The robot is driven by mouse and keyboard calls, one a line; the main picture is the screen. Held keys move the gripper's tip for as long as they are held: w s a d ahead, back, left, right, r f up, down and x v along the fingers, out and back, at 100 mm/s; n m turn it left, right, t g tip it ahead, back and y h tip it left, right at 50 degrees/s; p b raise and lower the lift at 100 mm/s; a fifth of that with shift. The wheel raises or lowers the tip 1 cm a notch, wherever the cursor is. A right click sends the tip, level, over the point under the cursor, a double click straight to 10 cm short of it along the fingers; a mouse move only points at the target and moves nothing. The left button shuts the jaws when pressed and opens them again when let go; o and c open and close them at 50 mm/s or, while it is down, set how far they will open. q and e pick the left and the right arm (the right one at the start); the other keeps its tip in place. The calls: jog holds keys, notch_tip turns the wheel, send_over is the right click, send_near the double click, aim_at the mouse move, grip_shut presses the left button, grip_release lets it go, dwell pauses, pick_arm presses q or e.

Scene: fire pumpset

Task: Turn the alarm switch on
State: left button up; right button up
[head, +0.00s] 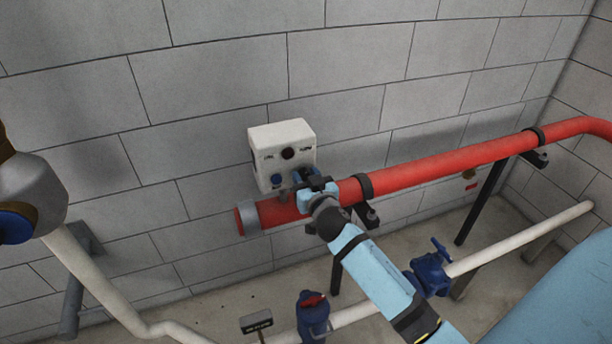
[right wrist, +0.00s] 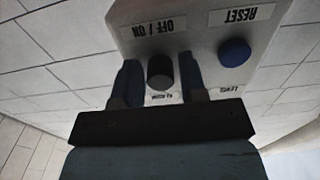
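The white control box (head: 282,142) is on the grey block wall, above the red pipe. In the right wrist view the box (right wrist: 190,22) appears upside down. Its black switch knob (right wrist: 160,72) lies by the label "OFF / ON" (right wrist: 153,28). A blue button (right wrist: 234,52) lies by the label "RESET". My right gripper (head: 304,176) is at the box's lower right front and hides the knob in the head view. In the wrist view its two blue fingers (right wrist: 159,82) stand on either side of the knob, with narrow gaps. My left gripper is not in view.
The red pipe (head: 440,170) runs along the wall just below the box and close to my right gripper. White pipes with blue valves (head: 430,273) lie lower. The wall above the box is clear.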

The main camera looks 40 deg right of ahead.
jog(key=shift+c, duration=0.3)
grip_shut()
jog(key=shift+n, duration=0.3)
jog(key=n+p, duration=0.1)
jog(key=n, duration=0.4)
jog(key=shift+r, duration=0.1)
jog(key=n, duration=0.3)
jog(key=shift+n+p, duration=0.35)
jog(key=shift+n, duration=1.25)
